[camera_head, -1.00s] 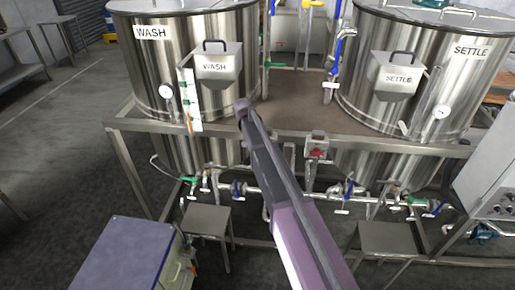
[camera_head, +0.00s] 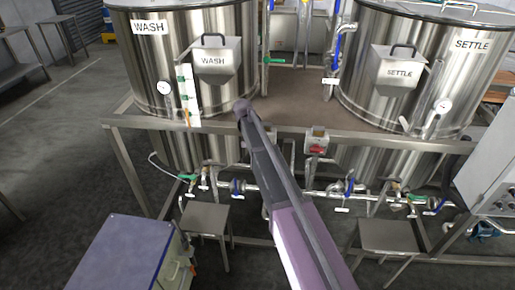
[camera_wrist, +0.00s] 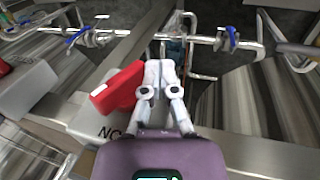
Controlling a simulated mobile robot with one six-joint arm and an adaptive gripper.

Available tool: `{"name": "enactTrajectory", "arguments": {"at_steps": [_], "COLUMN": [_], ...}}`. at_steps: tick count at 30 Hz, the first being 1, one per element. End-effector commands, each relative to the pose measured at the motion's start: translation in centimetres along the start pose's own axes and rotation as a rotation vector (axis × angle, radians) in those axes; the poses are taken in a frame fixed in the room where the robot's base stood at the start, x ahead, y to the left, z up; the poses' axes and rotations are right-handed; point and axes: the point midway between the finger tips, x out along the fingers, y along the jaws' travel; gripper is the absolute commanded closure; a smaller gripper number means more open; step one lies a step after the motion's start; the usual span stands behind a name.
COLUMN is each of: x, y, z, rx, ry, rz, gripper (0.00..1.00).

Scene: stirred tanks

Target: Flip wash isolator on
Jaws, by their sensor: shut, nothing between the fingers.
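In the wrist view a red switch handle (camera_wrist: 119,88) sits on a grey box (camera_wrist: 92,121) with partly hidden dark letters that look like "NO". My gripper (camera_wrist: 166,66) is shut and empty, its pale fingers just right of the red handle. I cannot tell whether they touch it. In the head view my arm hides the gripper and this box. The wash tank (camera_head: 143,70), labelled WASH, stands at the left. A second grey box with a red switch (camera_head: 317,149) is on the frame rail between the tanks.
The settle tank (camera_head: 458,65) stands at the right. A metal frame rail (camera_head: 385,137) runs in front of both tanks. Pipes and valves with blue handles (camera_head: 237,187) lie below it. A blue-topped cabinet (camera_head: 125,250) and small steel stools (camera_head: 388,236) stand in front.

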Motion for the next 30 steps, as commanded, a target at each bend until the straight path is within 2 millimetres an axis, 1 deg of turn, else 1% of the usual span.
{"name": "enactTrajectory", "arguments": {"at_steps": [17, 30], "x": [0.0, -0.3], "y": [0.2, 1.6], "z": [0.0, 0.0], "rx": [0.002, 0.003], "ry": [0.000, -0.001], "rz": [0.000, 0.001], "gripper": [1.00, 1.00]}}
